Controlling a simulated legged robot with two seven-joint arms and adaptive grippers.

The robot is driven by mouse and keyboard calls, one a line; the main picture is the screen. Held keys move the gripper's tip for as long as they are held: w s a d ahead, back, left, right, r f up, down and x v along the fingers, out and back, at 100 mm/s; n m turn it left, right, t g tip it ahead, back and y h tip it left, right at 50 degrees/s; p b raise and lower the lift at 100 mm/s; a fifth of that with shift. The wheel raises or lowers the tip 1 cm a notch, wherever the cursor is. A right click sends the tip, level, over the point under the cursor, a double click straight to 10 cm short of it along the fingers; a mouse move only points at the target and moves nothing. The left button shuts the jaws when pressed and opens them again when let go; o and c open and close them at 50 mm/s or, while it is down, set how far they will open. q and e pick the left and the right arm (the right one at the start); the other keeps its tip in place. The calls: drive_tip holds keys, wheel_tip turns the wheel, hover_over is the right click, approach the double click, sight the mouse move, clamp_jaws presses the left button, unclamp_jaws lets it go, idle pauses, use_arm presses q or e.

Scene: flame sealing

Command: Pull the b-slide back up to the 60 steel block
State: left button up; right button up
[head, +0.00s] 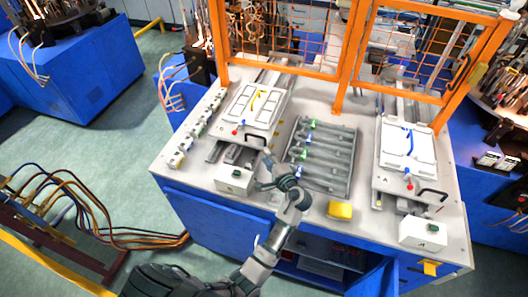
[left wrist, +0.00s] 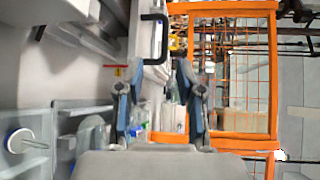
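The left slide (head: 240,122), which I take as the b-slide, carries a white tray with a yellow strip at the back left of the bench. A black handle (head: 262,139) is at its front edge; a black handle (left wrist: 155,38) also shows in the left wrist view, beyond the fingertips. My left gripper (head: 266,172) is in front of this slide, near a white button box (head: 235,179). Its fingers (left wrist: 152,78) are apart, with nothing seen held between them. I cannot pick out the 60 steel block for certain. My right gripper is not in view.
A grey rack (head: 322,155) with coloured pieces lies between. An orange mesh guard (head: 345,50) closes the back. A yellow block (head: 340,210) sits at the front.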

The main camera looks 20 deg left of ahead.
sight(255, 136)
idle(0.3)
use_arm(q)
drive_tip(key=d+r+b, duration=0.2)
drive_tip(key=d+r, duration=0.1)
drive_tip(key=d, duration=0.1)
drive_tip(key=x, duration=0.5)
drive_tip(key=f+x, duration=0.1)
drive_tip(key=x, duration=0.5)
drive_tip(key=s+f+x, duration=0.1)
drive_tip(key=x, duration=0.4)
drive_tip(key=shift+w+a+f+p, duration=0.1)
drive_tip(key=shift+a+p, duration=0.2)
drive_tip(key=shift+a, duration=0.25)
clamp_jaws()
